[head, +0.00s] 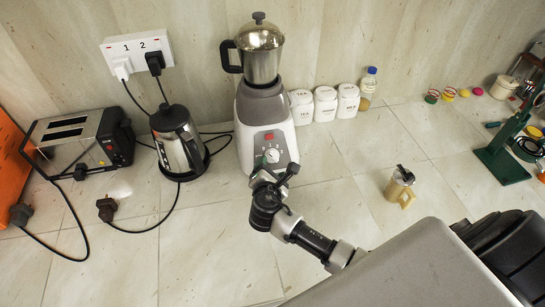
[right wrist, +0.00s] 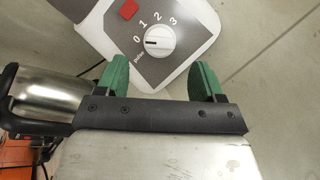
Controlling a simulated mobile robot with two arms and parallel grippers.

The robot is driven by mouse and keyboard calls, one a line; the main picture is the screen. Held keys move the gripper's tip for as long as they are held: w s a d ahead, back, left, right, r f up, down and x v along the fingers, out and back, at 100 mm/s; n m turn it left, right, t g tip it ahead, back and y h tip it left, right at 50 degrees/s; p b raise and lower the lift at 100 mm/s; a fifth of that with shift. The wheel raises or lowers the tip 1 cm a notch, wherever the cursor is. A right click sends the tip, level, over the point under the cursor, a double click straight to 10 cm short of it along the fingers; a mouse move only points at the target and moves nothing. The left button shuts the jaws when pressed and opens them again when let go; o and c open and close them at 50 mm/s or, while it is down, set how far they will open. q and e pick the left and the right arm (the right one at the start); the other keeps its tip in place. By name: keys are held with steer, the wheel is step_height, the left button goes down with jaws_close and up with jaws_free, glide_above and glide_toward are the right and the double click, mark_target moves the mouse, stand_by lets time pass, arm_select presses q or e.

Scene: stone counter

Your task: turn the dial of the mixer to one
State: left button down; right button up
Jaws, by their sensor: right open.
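The mixer (head: 265,122) is a white and grey body with a steel jar (head: 260,58) on top, standing against the wall. On its front are a red switch, also seen in the right wrist view (right wrist: 129,9), and a white round dial (right wrist: 159,41) marked pulse, 0, 1, 2, 3. A small dark mark shows on the dial's left side; its exact setting is hard to tell. My right gripper (right wrist: 160,78) is open and empty, its green fingertips apart on either side just short of the dial, not visibly touching it. In the head view it is at the mixer's front (head: 272,172). My left gripper is out of view.
A steel kettle (head: 179,142) with cords stands left of the mixer, and a toaster (head: 78,140) further left. White jars (head: 325,103) and an oil bottle (head: 368,84) stand behind right. A small jar (head: 399,186) stands on the right counter. The front-left counter is mostly clear.

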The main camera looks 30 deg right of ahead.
mark_target(273, 159)
steer(key=x, duration=0.5)
steer(key=shift+w+d+f, duration=0.1)
steer(key=shift+w+d, duration=0.05)
steer(key=shift+w, duration=0.1)
steer(key=shift+w+d+f, duration=0.1)
steer(key=shift+w+d, duration=0.05)
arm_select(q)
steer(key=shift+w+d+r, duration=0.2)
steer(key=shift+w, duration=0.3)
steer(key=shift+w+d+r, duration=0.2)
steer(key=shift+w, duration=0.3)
arm_select(e)
steer(key=c, duration=0.9)
steer(key=shift+o, duration=0.2)
